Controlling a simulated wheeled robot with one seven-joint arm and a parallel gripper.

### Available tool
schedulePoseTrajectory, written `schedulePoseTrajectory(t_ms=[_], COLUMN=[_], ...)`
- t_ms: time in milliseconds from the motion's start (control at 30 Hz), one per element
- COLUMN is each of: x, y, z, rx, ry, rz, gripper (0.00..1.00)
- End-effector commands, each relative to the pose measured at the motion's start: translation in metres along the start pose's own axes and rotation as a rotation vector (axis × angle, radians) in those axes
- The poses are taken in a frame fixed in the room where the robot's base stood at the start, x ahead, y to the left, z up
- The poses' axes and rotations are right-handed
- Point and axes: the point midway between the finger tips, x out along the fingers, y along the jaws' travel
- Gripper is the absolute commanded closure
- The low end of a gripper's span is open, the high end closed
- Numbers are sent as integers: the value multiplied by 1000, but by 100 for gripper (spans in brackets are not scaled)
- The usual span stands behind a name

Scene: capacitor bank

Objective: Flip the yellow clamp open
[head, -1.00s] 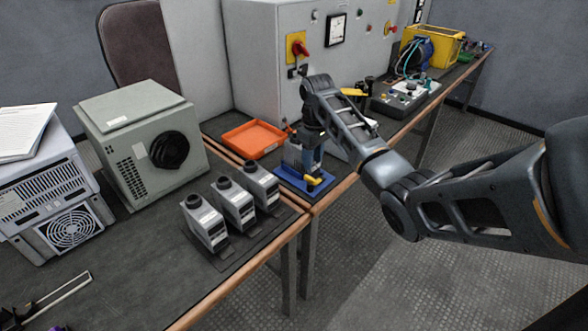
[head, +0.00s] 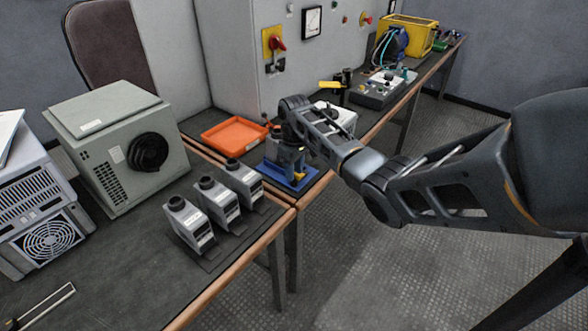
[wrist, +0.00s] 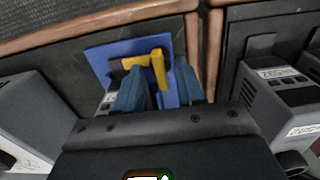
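The yellow clamp (wrist: 158,68) sits on a blue base plate (wrist: 98,54) on the bench. In the wrist view its bar lies across the plate and its handle points toward my gripper. My gripper (wrist: 158,92) is open, with a blue finger on each side of the handle and a gap to the right finger. In the head view my gripper (head: 292,172) points down over the blue plate (head: 270,166) and hides most of the clamp; only a bit of yellow (head: 299,178) shows. I cannot tell whether a finger touches the handle.
Several grey capacitor units (head: 190,224) stand left of the plate, close to my gripper. An orange tray (head: 234,134) lies behind it. A grey cabinet (head: 230,55) stands at the back. The bench's wooden front edge (head: 240,254) runs close by.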

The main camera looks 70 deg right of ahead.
Motion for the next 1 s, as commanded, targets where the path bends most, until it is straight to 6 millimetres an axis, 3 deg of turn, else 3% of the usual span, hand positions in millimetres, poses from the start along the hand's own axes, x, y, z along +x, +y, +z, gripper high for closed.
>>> schedulePoseTrajectory(t_ms=[67, 467, 1000], x=[0, 0, -2], y=[0, 0, -1], z=[0, 0, 0], rx=[0, 0, 62], ry=[0, 0, 0], rz=[0, 0, 0], gripper=[63, 100, 100])
